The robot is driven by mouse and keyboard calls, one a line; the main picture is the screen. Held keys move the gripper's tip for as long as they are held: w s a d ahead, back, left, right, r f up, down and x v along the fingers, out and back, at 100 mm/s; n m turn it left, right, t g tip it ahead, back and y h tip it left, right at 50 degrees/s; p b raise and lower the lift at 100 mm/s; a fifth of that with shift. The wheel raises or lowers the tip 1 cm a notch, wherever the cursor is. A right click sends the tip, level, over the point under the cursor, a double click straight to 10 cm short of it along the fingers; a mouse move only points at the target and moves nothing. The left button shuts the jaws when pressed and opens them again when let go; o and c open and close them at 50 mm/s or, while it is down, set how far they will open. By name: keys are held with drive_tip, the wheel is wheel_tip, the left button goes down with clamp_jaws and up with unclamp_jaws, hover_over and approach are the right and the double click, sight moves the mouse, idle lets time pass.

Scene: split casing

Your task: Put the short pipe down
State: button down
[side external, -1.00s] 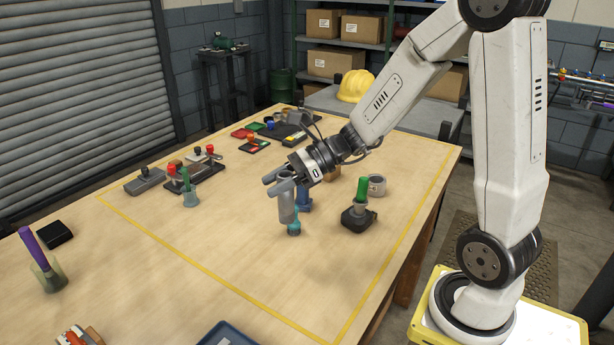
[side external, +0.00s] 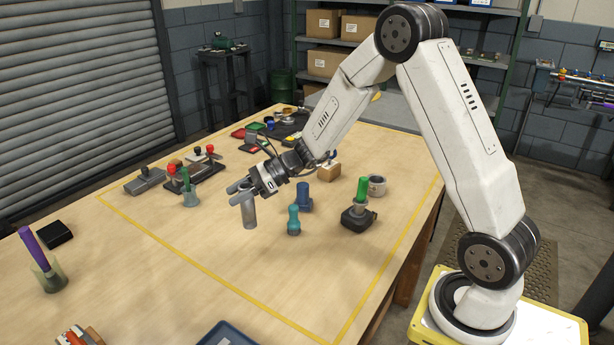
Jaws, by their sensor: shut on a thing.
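The short pipe (side external: 249,214) is a grey cylinder, held upright in the middle of the taped area. My gripper (side external: 240,193) is shut on its upper end, with the fingers reaching in from the right. The lower end of the pipe is close to the wooden table (side external: 200,265); I cannot tell whether it touches. The pipe stands apart from the teal piece (side external: 293,220) to its right.
A blue piece (side external: 304,197) and a dark base with a green-topped part (side external: 360,212) stand to the right. A grey ring (side external: 377,185) and a wooden block (side external: 329,172) are behind. A green-handled part (side external: 189,189) stands left.

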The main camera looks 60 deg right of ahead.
drive_tip(key=shift+w+f, duration=1.2)
drive_tip(key=shift+f, duration=0.15)
drive_tip(key=shift+f, duration=0.1)
drive_tip(key=shift+w+f, duration=0.15)
drive_tip(key=shift+f, duration=0.75)
drive_tip(key=shift+w+f, duration=0.1)
drive_tip(key=shift+f, duration=0.75)
drive_tip(key=shift+f, duration=0.1)
drive_tip(key=shift+c, duration=1.2)
unclamp_jaws()
drive_tip(key=v, duration=1.2)
